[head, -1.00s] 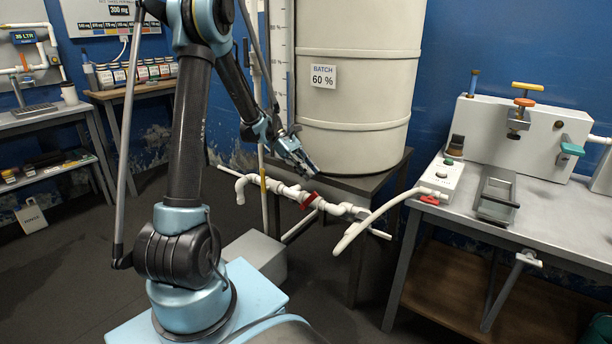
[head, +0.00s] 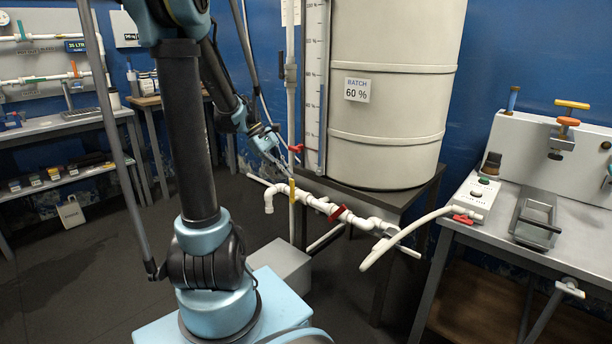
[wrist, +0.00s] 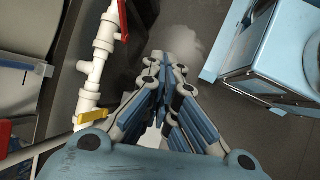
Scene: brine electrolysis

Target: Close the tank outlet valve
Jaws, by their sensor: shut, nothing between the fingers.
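The cream tank (head: 385,110) stands on a dark stand with white pipework (head: 305,197) beneath it. A red valve handle (head: 338,213) sits across the lower pipe, slanting; it also shows at the top of the wrist view (wrist: 122,15). A second red handle (head: 295,148) is on the upright pipe by the tank's left side. A yellow lever (wrist: 88,118) is on the pipework in the wrist view. Which one is the tank outlet valve is not labelled. My gripper (wrist: 165,62) is shut and empty, beside the pipework and apart from the red lower handle.
A bench (head: 470,225) on the right holds a white control box, a tray and a white apparatus. A white hose (head: 400,240) hangs between the bench and pipework. A grey box (head: 275,262) stands on the floor.

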